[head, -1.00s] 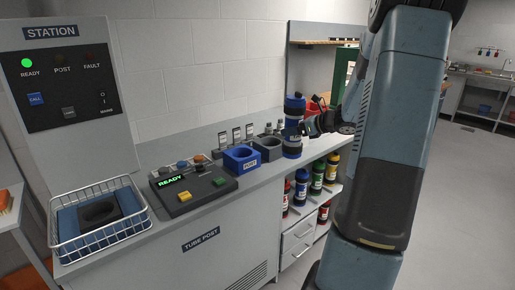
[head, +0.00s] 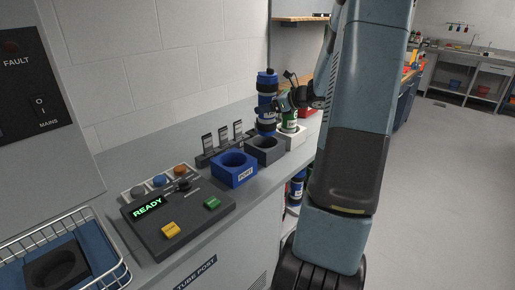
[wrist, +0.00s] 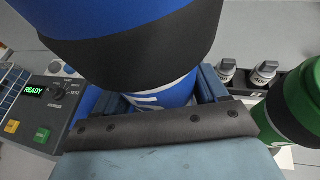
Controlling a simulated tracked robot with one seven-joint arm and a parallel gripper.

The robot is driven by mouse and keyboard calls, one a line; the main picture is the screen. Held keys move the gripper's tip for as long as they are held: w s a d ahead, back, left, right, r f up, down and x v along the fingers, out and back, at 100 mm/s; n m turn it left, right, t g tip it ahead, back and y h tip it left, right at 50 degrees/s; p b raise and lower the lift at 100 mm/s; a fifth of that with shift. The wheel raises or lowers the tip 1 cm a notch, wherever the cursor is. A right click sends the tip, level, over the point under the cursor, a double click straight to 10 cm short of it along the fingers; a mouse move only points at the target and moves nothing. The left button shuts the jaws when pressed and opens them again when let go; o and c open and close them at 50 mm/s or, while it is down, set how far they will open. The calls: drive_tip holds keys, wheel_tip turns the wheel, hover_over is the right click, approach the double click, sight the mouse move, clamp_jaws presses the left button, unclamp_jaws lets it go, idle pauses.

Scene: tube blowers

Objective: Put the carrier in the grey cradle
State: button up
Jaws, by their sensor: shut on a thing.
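The blue carrier (head: 267,87), with dark bands and a white label, stands upright in my gripper (head: 268,106). In the wrist view the carrier (wrist: 120,15) fills the top middle, between my jaws (wrist: 165,100). My gripper is shut on it. The grey cradle (head: 266,154) is on the counter directly below the carrier in the head view. The carrier's lower end shows just at the cradle's back rim; I cannot tell whether it is above the opening or slightly in it. The cradle is hidden in the wrist view.
A blue cradle (head: 234,174) marked PORT stands left of the grey one. A green carrier (head: 289,119) stands in a white cradle (head: 297,140) close on the right. The control panel (head: 178,216) reads READY; a wire basket (head: 105,240) is front left.

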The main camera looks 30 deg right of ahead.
sight(264, 129)
drive_tip(key=f, duration=0.5)
drive_tip(key=shift+w+a+f, duration=0.1)
drive_tip(key=shift+w+a, duration=0.1)
drive_tip(key=shift+a, duration=0.15)
drive_tip(key=shift+f, duration=2.25)
drive_tip(key=o, duration=1.4)
drive_tip(key=shift+f, duration=0.1)
drive_tip(key=shift+c, duration=0.2)
drive_tip(key=v, duration=1.2)
